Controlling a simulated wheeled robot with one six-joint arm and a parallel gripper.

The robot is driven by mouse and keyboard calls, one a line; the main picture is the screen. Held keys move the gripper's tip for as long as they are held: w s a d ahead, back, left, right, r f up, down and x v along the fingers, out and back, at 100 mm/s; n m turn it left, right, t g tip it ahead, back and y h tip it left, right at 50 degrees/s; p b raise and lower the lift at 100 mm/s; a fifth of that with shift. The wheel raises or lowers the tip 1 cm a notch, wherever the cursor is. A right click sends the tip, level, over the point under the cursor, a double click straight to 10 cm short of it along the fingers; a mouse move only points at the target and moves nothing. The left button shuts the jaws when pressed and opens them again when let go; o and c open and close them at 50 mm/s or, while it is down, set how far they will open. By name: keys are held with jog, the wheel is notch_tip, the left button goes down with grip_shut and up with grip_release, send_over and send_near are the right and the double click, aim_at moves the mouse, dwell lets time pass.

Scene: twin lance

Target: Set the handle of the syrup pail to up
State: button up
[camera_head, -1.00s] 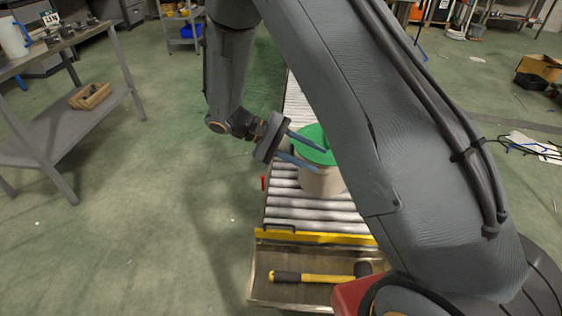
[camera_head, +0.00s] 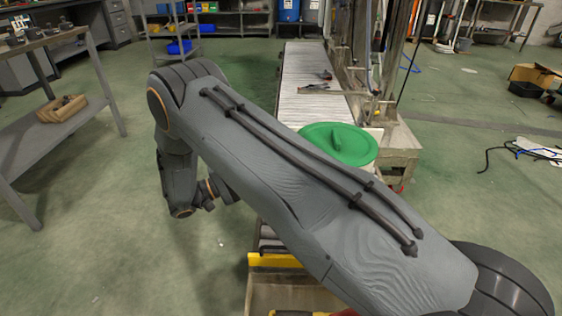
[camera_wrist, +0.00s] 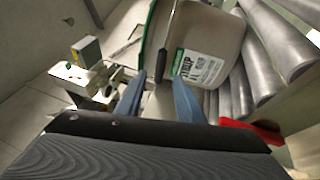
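The syrup pail is beige with a green lid (camera_head: 338,143). My arm hides most of the pail's body in the head view. In the wrist view the pail (camera_wrist: 222,35) shows its printed syrup label, with rollers beside it. A dark bar, seemingly its handle (camera_wrist: 171,35), runs along the pail's side near the green rim, not standing above the lid. My gripper (camera_wrist: 159,78) has its two blue fingers apart. The bar's lower end shows between the fingertips; I cannot tell whether they touch it. My arm hides the fingers in the head view.
The roller conveyor (camera_head: 315,95) runs away behind the pail, with a small tool lying farther along it. A yellow bar (camera_head: 272,261) crosses its near end. A grey workbench (camera_head: 50,130) stands at left, with open green floor between. A red part (camera_wrist: 252,131) sits near my gripper.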

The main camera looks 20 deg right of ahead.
jog(key=x, duration=0.6)
jog(key=shift+d+b, duration=0.2)
jog(key=shift+b, duration=0.2)
grip_shut()
